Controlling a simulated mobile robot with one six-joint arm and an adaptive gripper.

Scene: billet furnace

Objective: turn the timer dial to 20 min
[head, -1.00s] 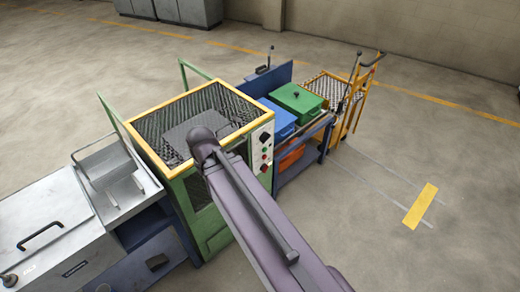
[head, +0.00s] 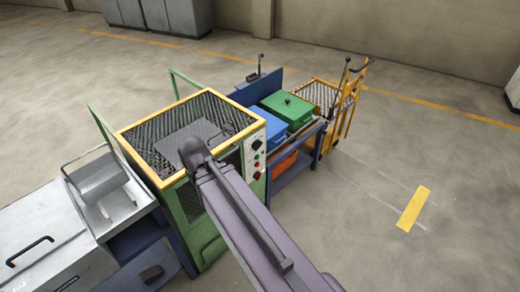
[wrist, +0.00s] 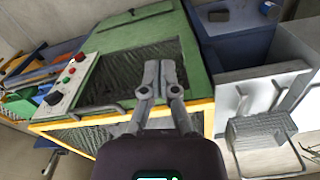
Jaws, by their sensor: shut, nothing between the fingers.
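The green furnace (head: 205,225) with a yellow-rimmed mesh top stands left of centre in the head view. Its pale control panel (head: 256,150) is on the right side, with a dark round dial (head: 256,143) near the top. In the wrist view the furnace appears inverted, and the panel (wrist: 66,88) is at the left with a dark knob (wrist: 54,97), red buttons and a green one. The dial's scale is too small to read. My gripper (wrist: 159,65) is shut and empty, its fingers over the furnace front in the picture, right of the panel and apart from the knob.
A blue bench with a blue bin (head: 268,122) and a green lidded bin (head: 289,108) stands right of the furnace. A yellow trolley (head: 345,105) is beyond it. A metal unit (head: 40,245) stands at the left.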

